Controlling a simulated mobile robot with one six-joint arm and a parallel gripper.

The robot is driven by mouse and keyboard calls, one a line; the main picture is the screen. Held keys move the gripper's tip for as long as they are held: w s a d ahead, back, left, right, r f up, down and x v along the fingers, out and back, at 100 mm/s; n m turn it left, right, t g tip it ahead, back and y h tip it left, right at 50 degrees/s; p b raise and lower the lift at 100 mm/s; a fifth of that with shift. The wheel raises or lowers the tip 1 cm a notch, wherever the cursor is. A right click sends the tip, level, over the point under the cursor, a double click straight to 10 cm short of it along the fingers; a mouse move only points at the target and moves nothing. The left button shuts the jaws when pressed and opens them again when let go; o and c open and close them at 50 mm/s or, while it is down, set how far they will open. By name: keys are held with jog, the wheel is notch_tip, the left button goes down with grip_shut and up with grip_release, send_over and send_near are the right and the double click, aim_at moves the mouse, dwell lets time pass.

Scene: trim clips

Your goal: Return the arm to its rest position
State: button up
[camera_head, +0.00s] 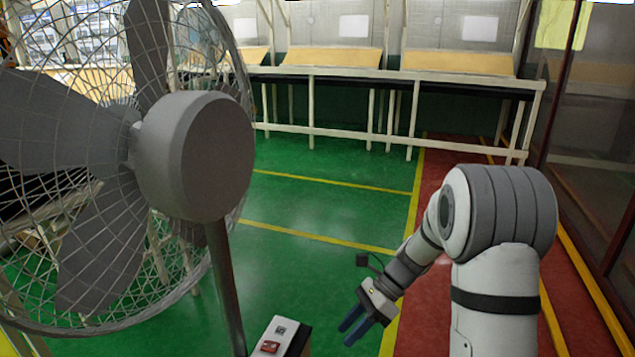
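My arm rises at the lower right of the head view, bent at the elbow, with its forearm sloping down to the left. My gripper (357,325) hangs at the lower middle, pointing down and to the left over the green floor. Its two blue-grey fingers look spread apart, with nothing visible between them. No trim clip can be made out in this view.
A large grey fan (190,155) on a pole fills the left side, close to me. A small box with a red button (271,346) stands left of my gripper. Benches (330,75) line the back. Green floor (325,210) between is clear.

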jog(key=s+d+r+n+t+h+p, duration=0.3)
jog(key=s+r+n, duration=0.5)
jog(key=r, duration=0.3)
jog(key=s+d+r+n+t+h+p, duration=0.3)
jog(key=s+d+r+n+h+p, duration=0.1)
jog(key=s+r+n+p, duration=0.3)
notch_tip(320, 180, up, 4)
jog(key=shift+s+d+n+t+h, duration=0.4)
jog(key=shift+s+n+h, duration=0.3)
jog(key=shift+s+n, duration=0.45)
